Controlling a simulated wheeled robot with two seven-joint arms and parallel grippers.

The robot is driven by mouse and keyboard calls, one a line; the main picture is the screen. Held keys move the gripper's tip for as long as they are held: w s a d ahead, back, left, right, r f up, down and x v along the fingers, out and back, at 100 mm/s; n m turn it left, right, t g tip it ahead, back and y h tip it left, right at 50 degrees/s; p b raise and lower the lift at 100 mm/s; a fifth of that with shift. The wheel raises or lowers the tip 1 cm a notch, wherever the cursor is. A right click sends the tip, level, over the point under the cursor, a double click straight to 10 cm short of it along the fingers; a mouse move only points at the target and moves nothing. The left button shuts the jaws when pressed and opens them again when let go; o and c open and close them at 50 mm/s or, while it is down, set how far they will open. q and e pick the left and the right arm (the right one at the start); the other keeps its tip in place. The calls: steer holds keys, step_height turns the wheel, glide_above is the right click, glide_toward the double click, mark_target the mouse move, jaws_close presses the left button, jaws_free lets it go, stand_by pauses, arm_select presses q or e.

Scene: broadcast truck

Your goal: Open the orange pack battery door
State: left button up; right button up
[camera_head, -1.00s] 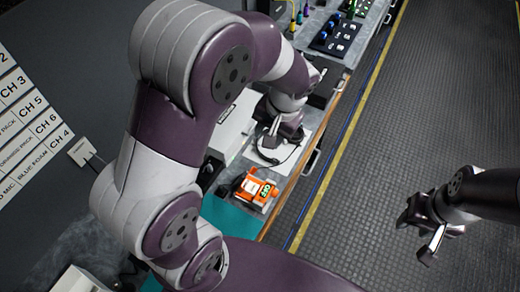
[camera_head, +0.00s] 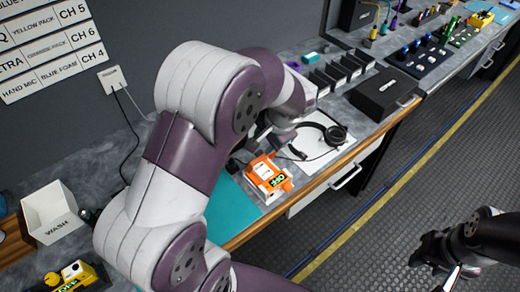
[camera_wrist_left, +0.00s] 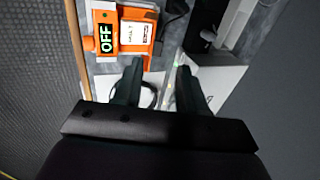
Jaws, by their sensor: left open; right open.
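My right gripper (camera_head: 444,258) is open and empty over the floor.
A black headset (camera_head: 328,132) lies on a white sheet beyond the pack. A white WASH bin (camera_head: 55,212) and a yellow pack (camera_head: 75,274) are at the left. The teal mat (camera_head: 228,208) has bare room. The bench's wooden edge (camera_head: 335,167) borders open floor.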

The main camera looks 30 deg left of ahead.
mark_target(259, 153)
arm_select(q)
steer(key=x, duration=0.6)
steer(key=shift+d, duration=0.15)
steer(key=shift+w+f, duration=0.1)
steer(key=shift+f, duration=0.1)
steer(key=shift+c, duration=0.9)
jaws_close()
steer(key=a+r+h+p, duration=0.1)
steer(key=p, duration=0.4)
steer(key=shift+w+r+g+p, duration=0.1)
steer(key=shift+r+g+p, duration=0.1)
steer(key=shift+g+p, duration=0.15)
steer(key=shift+w+a+f, duration=0.3)
steer(key=shift+a+f, duration=0.2)
steer(key=shift+a, duration=0.15)
steer(key=shift+o, duration=0.9)
jaws_free()
steer(key=shift+f+b, duration=0.1)
steer(key=shift+b, duration=0.25)
steer(key=shift+d, duration=0.1)
